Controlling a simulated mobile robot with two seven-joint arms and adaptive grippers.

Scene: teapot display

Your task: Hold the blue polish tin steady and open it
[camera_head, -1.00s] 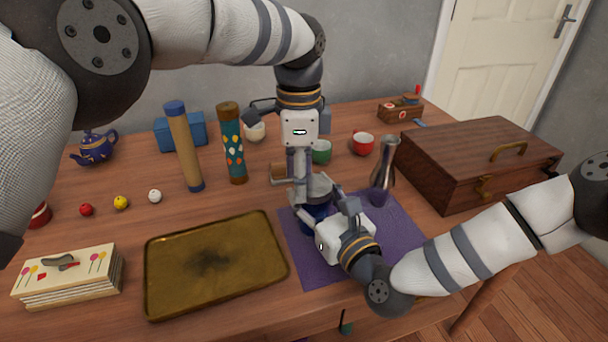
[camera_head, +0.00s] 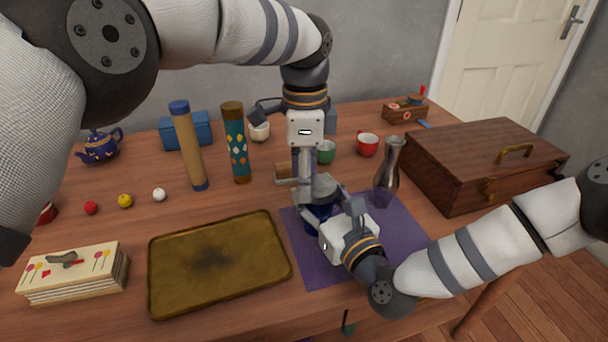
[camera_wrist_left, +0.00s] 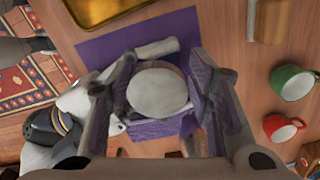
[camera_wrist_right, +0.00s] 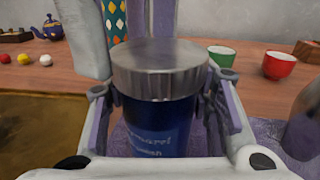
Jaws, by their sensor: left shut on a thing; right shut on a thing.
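The blue polish tin (camera_head: 318,215) stands on the purple mat (camera_head: 405,232), mostly hidden by my grippers in the head view. In the right wrist view its dark blue body (camera_wrist_right: 155,135) has pale lettering and carries a wide silver lid (camera_wrist_right: 160,72). From above, the round lid (camera_wrist_left: 157,92) sits between the fingers of my left gripper (camera_wrist_left: 157,88). That gripper points straight down and is shut on the lid. My right gripper (camera_wrist_right: 160,112) comes in low from the front right and is shut around the tin's body. The lid is level on the body.
A metal vase (camera_head: 388,170) stands close right of the grippers. A brass tray (camera_head: 220,262) lies to the left. Green (camera_head: 326,152) and red (camera_head: 367,145) cups stand behind. A wooden case (camera_head: 485,165) takes the right side. Two tall cylinders (camera_head: 188,145) (camera_head: 237,145) stand back left.

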